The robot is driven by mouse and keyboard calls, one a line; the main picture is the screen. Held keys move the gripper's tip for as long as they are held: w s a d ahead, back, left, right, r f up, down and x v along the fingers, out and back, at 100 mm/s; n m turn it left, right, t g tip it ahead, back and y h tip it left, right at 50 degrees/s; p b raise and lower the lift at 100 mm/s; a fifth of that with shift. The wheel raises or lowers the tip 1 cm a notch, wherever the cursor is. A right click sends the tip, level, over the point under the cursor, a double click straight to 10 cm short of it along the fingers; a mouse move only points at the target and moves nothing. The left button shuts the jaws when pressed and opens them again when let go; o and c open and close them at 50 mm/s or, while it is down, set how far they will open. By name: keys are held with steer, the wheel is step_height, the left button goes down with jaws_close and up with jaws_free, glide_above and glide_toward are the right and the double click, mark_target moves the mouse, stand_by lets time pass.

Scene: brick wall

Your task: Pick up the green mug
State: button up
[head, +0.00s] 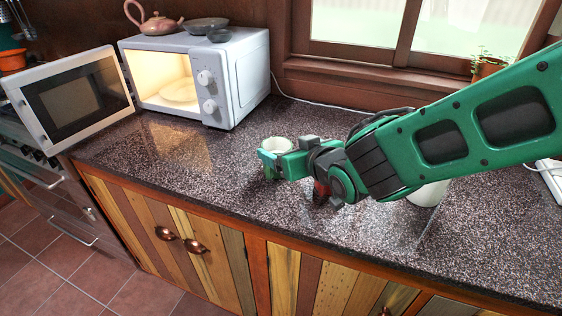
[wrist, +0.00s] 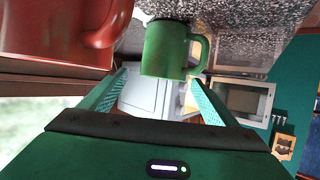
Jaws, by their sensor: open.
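The green mug (head: 277,144), pale inside, stands on the dark speckled counter in front of the microwave, partly hidden by my gripper. In the wrist view the green mug (wrist: 165,48) is straight ahead, its handle to the right. My gripper (wrist: 158,78) is open, its two fingers spread on either side of the mug's near edge. I cannot tell whether they touch it. In the head view my gripper (head: 284,164) reaches in from the right, low over the counter at the mug.
A red vessel (wrist: 60,35) is close by at the wrist view's upper left; a bit of red (head: 320,193) shows below my wrist. A pale cup (head: 428,193) stands partly behind my arm. The microwave (head: 225,85) has its door (head: 40,115) open. The front counter is clear.

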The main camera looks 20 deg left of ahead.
mark_target(272, 146)
steer(key=shift+w+a+f, duration=0.85)
steer(key=shift+a+f, duration=0.15)
steer(key=shift+a, duration=0.15)
steer(key=shift+w+a+f, duration=0.2)
steer(key=shift+w+a, duration=0.15)
steer(key=shift+w, duration=0.05)
steer(key=c, duration=1.5)
